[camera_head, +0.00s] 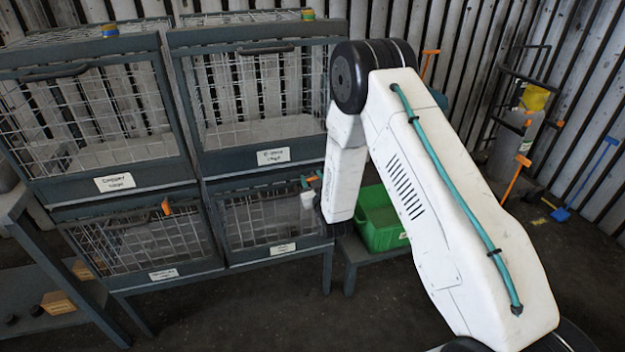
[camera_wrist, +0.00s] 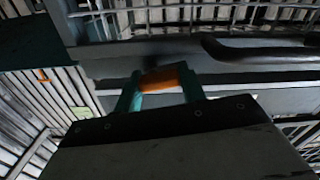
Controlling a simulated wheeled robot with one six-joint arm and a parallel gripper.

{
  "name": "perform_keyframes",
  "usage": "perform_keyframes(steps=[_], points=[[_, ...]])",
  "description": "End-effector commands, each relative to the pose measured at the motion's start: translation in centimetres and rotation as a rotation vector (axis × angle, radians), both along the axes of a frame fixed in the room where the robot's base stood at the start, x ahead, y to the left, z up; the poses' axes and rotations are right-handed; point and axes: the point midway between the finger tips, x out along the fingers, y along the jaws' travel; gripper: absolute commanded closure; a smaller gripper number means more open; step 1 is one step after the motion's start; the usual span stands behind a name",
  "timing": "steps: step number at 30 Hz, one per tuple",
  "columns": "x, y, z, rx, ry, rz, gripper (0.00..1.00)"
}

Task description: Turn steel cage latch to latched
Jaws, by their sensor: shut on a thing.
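The lower right wire cage (camera_head: 272,215) has a dark grey frame and a short white label (camera_head: 283,248), too small to read surely; I take it as the steel cage. My gripper (camera_head: 312,180) is at this cage's upper right corner, partly hidden by my arm. In the wrist view, the teal fingers of my gripper (camera_wrist: 164,90) are shut on an orange latch handle (camera_wrist: 165,78) in front of a grey frame bar. The handle lies roughly across the picture, slightly tilted. The latch's pivot is hidden, and I cannot tell whether it is latched.
Three other cages are the upper left (camera_head: 95,115), upper right (camera_head: 262,95) and lower left (camera_head: 140,240). The lower left one has an orange latch (camera_head: 166,206). A green bin (camera_head: 382,218) stands right of the cages, close to my arm. The front floor is clear.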

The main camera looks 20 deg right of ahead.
Motion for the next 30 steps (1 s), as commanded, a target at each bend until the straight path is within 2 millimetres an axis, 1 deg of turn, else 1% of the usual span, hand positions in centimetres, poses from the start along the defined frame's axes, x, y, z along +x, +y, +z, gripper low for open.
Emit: perform_keyframes(steps=[4,13,14,15,16,25,28,30], points=[[0.0,0.0,-0.1,-0.087,0.0,-0.001,0.83],[0.0,0.0,-0.1,-0.098,-0.001,-0.001,0.83],[0.0,0.0,-0.1,-0.098,-0.001,-0.001,0.52],[0.0,0.0,-0.1,-0.097,-0.001,-0.001,0.41],[0.0,0.0,-0.1,-0.097,-0.001,-0.001,0.38],[-0.2,0.0,-0.1,-0.097,0.0,0.0,0.38],[-1.2,0.0,-0.1,-0.097,0.002,0.0,0.38],[-2.3,0.0,-0.1,-0.097,0.002,0.0,0.38]])
